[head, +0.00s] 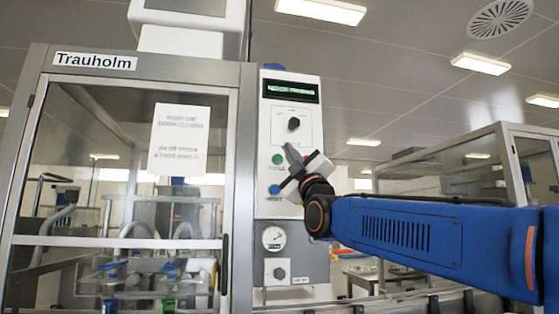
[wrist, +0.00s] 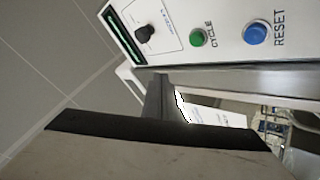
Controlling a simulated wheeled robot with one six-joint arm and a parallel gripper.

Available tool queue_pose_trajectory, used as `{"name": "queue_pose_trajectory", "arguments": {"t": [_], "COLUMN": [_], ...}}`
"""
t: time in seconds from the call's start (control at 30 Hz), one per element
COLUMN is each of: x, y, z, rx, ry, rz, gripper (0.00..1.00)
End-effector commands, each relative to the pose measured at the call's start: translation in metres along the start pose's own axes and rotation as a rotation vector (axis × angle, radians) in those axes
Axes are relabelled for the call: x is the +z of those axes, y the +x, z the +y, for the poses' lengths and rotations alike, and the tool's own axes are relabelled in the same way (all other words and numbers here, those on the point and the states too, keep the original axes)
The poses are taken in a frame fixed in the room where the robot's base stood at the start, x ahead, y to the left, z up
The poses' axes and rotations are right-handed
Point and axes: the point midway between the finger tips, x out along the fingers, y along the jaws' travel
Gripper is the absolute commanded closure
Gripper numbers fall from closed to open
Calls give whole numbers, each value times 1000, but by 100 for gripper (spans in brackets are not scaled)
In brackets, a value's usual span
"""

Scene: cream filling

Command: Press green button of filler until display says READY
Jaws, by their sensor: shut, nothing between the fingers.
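The filler's control panel (head: 290,225) is a pale upright panel right of the glass cabinet. Its green button (head: 278,159) shows uncovered; in the wrist view the green button (wrist: 197,38) is labelled CYCLE. The display (head: 291,90) at the panel's top is lit with green text too small to read; only a strip of the display (wrist: 112,33) shows in the wrist view. My gripper (head: 290,150) is shut and empty, in front of the panel just right of the green button. In the wrist view the shut fingers (wrist: 163,85) are apart from the button.
A blue RESET button (head: 274,189) sits below the green one, and it also shows in the wrist view (wrist: 255,34). A black knob (head: 294,123) is above, a gauge (head: 273,238) below. The glass-doored cabinet (head: 246,120) stands left; another framed enclosure (head: 510,150) stands right.

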Motion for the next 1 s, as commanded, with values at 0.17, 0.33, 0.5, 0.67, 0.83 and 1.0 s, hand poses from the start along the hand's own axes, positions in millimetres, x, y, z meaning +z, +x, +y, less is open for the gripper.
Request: {"name": "queue_pose_trajectory", "arguments": {"t": [0.17, 0.33, 0.5, 0.67, 0.83, 1.0], "x": [5, 14, 24, 33, 41, 44], "y": [5, 17, 31, 44, 54, 60], "z": [-5, -14, -24, -34, -41, -44], "rx": [-2, -2, -2, -2, -1, 0], "ry": [0, 0, -1, 1, 0, 0], "rz": [-2, -2, -1, -1, -2, -1], "gripper": [100, 100, 100, 100, 100, 100]}}
